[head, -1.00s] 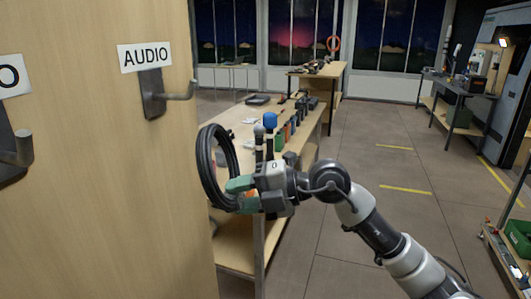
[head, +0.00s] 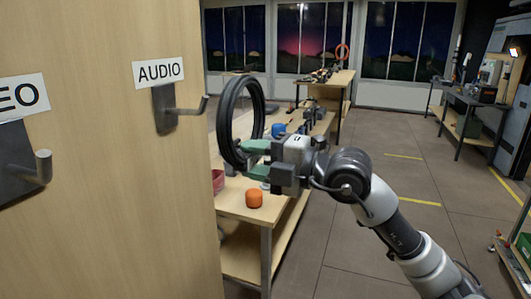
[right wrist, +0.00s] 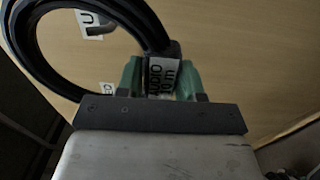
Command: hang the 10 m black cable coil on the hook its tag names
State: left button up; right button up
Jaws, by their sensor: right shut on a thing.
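The black cable coil (head: 226,122) is held upright by my right gripper (head: 256,150), just right of the AUDIO hook (head: 190,107) in the head view. The hook, under the AUDIO sign (head: 159,71), is empty. In the right wrist view my gripper (right wrist: 160,80) is shut on the coil (right wrist: 35,65). The white tag (right wrist: 162,78) between the fingers reads "AUDIO 10 m". The coil appears apart from the hook; its depth relative to the hook is hard to tell. My left gripper is not in view.
A second hook (head: 42,167) sits under a partly cut-off sign ending in "EO" (head: 22,95) on the wooden panel (head: 120,220). A workbench (head: 240,208) with an orange item (head: 254,198) and other gear stands behind my right arm.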

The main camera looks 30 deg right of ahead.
jog(key=f+p+x, duration=0.2)
jog(key=x, duration=1)
jog(key=shift+f+p, duration=0.3)
jog(key=shift+f, duration=0.1)
dwell(0.5)
jog(key=shift+a, duration=0.15)
jog(key=o, duration=1.2)
jog(key=shift+o, duration=0.2)
jog(key=shift+f, duration=0.1)
